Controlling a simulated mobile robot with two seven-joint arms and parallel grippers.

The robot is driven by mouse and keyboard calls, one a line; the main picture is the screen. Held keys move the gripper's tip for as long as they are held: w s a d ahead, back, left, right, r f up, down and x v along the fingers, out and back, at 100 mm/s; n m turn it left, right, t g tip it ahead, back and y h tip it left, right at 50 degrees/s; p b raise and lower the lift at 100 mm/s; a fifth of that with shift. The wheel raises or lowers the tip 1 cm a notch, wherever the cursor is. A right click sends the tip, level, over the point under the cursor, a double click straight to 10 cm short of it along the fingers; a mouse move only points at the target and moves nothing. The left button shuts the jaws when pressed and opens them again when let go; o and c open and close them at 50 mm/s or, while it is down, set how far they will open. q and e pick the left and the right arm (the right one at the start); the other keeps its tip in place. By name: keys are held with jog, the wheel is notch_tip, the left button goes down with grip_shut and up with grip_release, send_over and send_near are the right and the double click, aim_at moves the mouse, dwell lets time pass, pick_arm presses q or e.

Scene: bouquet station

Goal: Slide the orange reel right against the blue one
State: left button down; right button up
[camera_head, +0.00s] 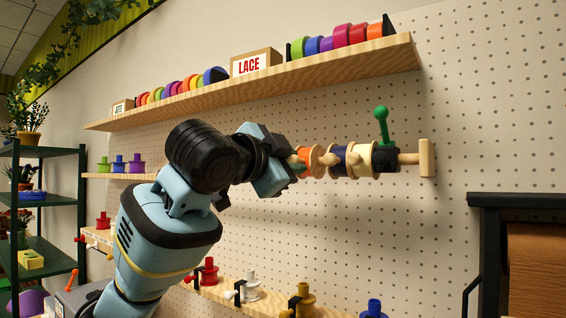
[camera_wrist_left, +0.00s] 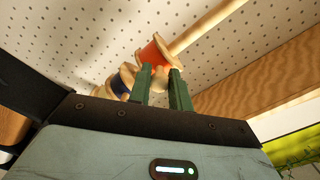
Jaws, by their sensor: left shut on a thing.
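The orange reel (camera_head: 305,156) sits on a horizontal wooden rod (camera_head: 409,158) in front of the pegboard. My left gripper (camera_head: 292,164) is shut on it from the left, and hides part of it in the head view. The left wrist view shows the orange reel (camera_wrist_left: 151,53) between the green fingertips (camera_wrist_left: 160,80). The dark blue reel (camera_head: 338,160) is just right of the orange one on the same rod. It also shows in the left wrist view (camera_wrist_left: 121,86), partly hidden. Their pale flanges are very close; I cannot tell whether they touch. My right gripper is not in view.
Right of the blue reel are a cream reel (camera_head: 359,159) and a black piece with a green knobbed handle (camera_head: 381,124). A wooden cap (camera_head: 427,158) ends the rod. A shelf (camera_head: 350,62) with ribbon rolls and a LACE box (camera_head: 255,62) runs above. Several reels stand below.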

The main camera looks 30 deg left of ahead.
pick_arm(q)
jog(key=d, duration=0.3)
jog(key=shift+s+d, duration=0.15)
jog(key=shift+s, duration=0.1)
jog(key=c, duration=1.3)
grip_release()
send_near(306, 162)
jog(key=shift+s+d, duration=0.7)
jog(key=shift+d, duration=0.2)
